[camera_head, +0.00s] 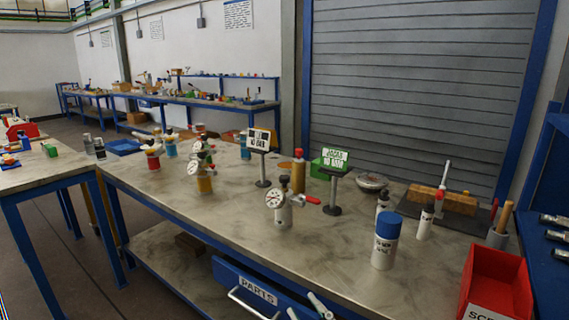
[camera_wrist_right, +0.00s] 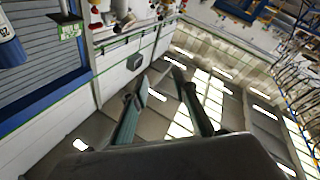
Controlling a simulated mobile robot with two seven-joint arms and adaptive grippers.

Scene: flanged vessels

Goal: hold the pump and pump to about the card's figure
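My right gripper (camera_head: 308,307) shows only at the bottom edge, in front of the bench and apart from the white body. In the right wrist view its fingers (camera_wrist_right: 158,85) are spread, with nothing between them. My left gripper is out of view.
A blue-capped white can (camera_head: 382,250) and a red bin (camera_head: 495,285) stand at the right. Coloured gauge-topped vessels (camera_head: 204,180) stand at the left. A blue parts drawer (camera_head: 245,285) is below the front edge. The front left benchtop is clear.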

